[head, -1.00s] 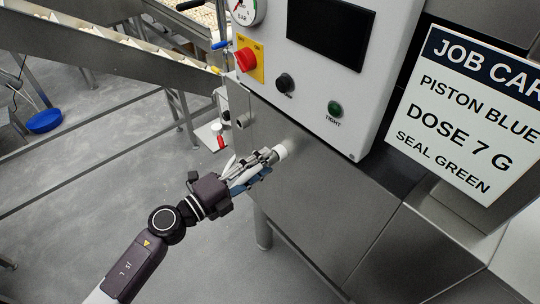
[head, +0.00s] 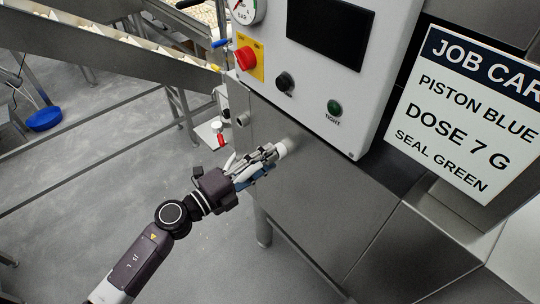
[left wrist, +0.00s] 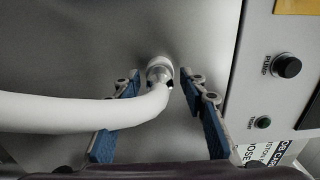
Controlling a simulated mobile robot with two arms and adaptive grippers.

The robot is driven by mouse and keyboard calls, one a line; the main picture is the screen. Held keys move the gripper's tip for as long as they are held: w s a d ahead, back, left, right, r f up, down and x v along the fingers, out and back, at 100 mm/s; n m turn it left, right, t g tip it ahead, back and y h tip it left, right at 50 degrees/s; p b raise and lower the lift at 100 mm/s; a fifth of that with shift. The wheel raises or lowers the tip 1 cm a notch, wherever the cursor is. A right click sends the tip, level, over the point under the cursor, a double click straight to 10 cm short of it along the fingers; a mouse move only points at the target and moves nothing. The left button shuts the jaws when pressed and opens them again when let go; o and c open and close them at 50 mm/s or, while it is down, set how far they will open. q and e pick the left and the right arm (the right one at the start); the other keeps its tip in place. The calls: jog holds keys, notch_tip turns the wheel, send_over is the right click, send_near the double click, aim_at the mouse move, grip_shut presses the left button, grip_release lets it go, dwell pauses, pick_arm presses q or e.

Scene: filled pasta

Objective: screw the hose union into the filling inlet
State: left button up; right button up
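The white hose (left wrist: 70,112) comes in from the left of the left wrist view and bends up to the hose union (left wrist: 160,75). The union's end is at a pale round fitting on the steel panel, apparently the filling inlet (left wrist: 159,62); how deep it sits I cannot tell. My left gripper (left wrist: 160,78) has its blue-padded fingers on either side of the union, with gaps visible, so it looks open. In the head view my left gripper (head: 266,154) is close to the panel, just short of the white fitting (head: 283,148). My right gripper is not in view.
Above is a control box with a dark screen (head: 330,30), a red button (head: 246,58), a black knob (head: 285,81) and a green lamp marked TIGHT (head: 334,107). A job card (head: 462,115) is at right. A steel stub (head: 242,120) projects left of the box.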

aim_at(260, 163)
pick_arm(q)
grip_shut()
jog(key=shift+s+a, duration=0.4)
jog(key=shift+a, duration=0.2)
dwell(1.1)
jog(key=shift+s+a, duration=0.3)
jog(key=shift+a, duration=0.15)
jog(key=shift+v, duration=1.85)
